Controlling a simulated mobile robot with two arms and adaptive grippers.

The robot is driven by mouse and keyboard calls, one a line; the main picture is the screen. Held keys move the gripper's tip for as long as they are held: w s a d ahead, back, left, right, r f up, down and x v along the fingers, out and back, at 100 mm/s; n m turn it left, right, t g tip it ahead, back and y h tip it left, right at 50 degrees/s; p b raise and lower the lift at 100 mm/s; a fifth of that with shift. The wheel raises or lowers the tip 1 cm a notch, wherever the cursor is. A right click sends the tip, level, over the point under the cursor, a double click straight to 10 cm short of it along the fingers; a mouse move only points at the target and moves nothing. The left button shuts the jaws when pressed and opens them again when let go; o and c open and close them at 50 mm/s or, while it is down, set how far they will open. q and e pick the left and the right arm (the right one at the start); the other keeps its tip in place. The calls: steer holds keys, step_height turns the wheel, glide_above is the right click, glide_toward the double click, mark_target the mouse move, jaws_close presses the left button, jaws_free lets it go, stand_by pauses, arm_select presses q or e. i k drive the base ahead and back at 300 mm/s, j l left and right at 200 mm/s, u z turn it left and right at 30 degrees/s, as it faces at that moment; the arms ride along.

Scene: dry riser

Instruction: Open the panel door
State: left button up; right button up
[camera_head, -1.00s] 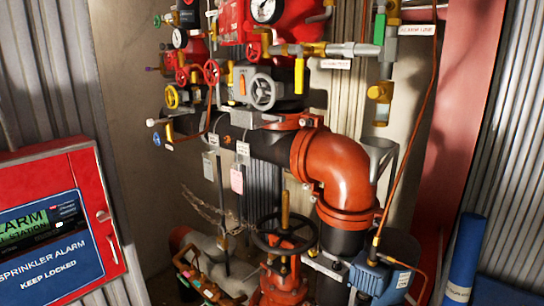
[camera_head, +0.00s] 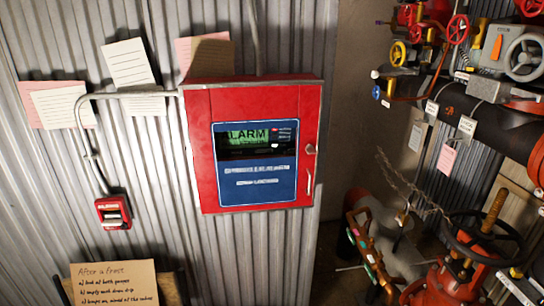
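The red alarm panel (camera_head: 202,150) hangs on the corrugated metal wall, left of the middle of the head view. Its door looks shut. The door carries a blue label plate (camera_head: 256,190) and a green display (camera_head: 247,138) reading "ALARM". A small round latch or lock (camera_head: 310,149) sits on the door's right side. A pale vertical handle (camera_head: 310,180) is just below it. Neither of my grippers is in view.
A small red call box (camera_head: 114,212) is on the wall at lower left, joined to the panel by grey conduit (camera_head: 135,95). Paper notes (camera_head: 130,63) hang above. Pipes, valves and a black handwheel (camera_head: 486,238) crowd the right side. The space before the panel looks clear.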

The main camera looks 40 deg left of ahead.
mark_target(254, 185)
steer(key=u, duration=1.15)
